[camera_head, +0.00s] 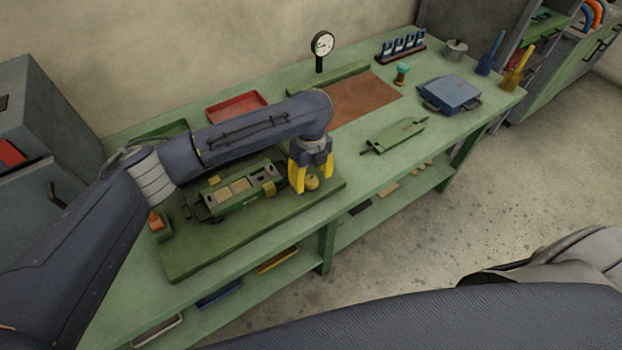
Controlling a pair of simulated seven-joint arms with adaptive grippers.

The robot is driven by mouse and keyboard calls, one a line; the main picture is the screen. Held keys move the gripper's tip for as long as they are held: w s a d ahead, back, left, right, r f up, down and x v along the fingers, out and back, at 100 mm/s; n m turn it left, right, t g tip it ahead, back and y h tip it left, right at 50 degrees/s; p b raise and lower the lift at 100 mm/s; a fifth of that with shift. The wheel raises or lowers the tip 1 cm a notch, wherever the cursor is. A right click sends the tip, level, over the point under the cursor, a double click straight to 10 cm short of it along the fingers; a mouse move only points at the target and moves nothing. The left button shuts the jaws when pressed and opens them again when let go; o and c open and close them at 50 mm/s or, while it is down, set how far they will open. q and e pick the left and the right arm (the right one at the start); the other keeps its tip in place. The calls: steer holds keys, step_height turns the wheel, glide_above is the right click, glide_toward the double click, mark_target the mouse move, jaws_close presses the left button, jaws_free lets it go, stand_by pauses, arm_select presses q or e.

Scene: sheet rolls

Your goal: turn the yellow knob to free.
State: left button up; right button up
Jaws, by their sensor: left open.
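The yellow knob (312,183) is a small round knob at the right end of the green machine (235,192) on the workbench. The machine sits on a green base board (200,258). My left gripper (312,181) has yellow fingers and points down over the knob. Its fingers are apart, one at the knob's left and one at its right. I cannot tell whether they touch it. The knob's markings are too small to read. My right gripper is not in view.
A red tray (237,106), a dial gauge (322,44), a brown mat (365,98), a green plate with handles (398,135) and a blue box (450,94) are on the bench. An orange-topped green block (158,228) stands left of the machine. The bench front is mostly clear.

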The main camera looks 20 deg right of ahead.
arm_select(q)
steer(key=shift+f, duration=0.65)
jaws_close()
